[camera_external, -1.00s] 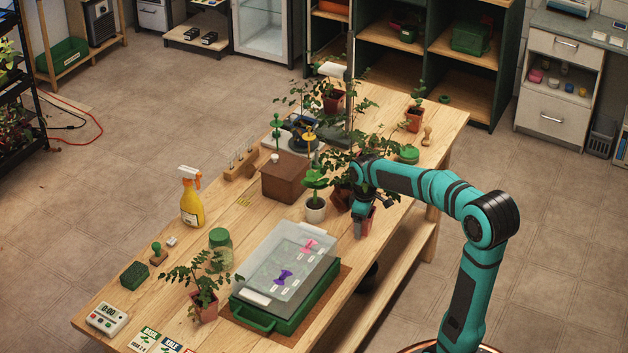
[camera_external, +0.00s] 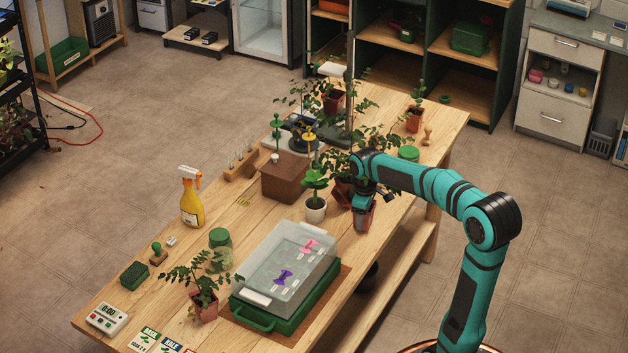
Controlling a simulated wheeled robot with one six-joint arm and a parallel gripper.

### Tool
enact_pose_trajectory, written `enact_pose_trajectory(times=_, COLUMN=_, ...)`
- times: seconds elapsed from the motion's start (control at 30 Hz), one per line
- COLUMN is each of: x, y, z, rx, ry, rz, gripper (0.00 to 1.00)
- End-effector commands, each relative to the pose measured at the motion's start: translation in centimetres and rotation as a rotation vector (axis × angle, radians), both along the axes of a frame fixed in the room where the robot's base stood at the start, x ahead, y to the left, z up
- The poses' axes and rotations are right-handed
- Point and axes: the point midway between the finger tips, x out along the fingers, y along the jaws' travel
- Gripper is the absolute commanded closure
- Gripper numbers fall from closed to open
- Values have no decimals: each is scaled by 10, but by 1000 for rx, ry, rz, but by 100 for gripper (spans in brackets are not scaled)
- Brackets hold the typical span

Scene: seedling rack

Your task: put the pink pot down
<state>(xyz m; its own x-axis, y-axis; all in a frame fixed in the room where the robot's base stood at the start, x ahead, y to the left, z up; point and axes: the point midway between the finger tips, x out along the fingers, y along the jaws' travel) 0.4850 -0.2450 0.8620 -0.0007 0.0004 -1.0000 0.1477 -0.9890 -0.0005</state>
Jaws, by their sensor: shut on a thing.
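My gripper (camera_external: 363,208) is at the right side of the workbench, pointing down. It is shut on the pink pot (camera_external: 364,222), a small reddish-pink pot that shows just below the jaws. My gripper hides the pot's upper part. The pot looks upright, close to the bench's right edge. I cannot tell whether its base touches the wooden top (camera_external: 205,262).
A dark reddish pot (camera_external: 342,194) with foliage stands close behind my gripper. A white pot (camera_external: 316,213) stands to the left. A clear-lidded green tray (camera_external: 285,318) is in front. A brown box (camera_external: 284,180) stands farther left. Bare wood shows between these things.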

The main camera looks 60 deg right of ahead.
Motion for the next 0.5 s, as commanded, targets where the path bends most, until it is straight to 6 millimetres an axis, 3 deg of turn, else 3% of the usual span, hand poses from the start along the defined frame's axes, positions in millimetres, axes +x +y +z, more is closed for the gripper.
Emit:
enact_pose_trajectory(times=0.3, x=1, y=0, z=57, rx=-2, ry=-3, rz=0, gripper=71)
enact_pose_trajectory(times=0.5, x=0, y=0, z=74, rx=-1, ry=-2, rz=0, gripper=71)
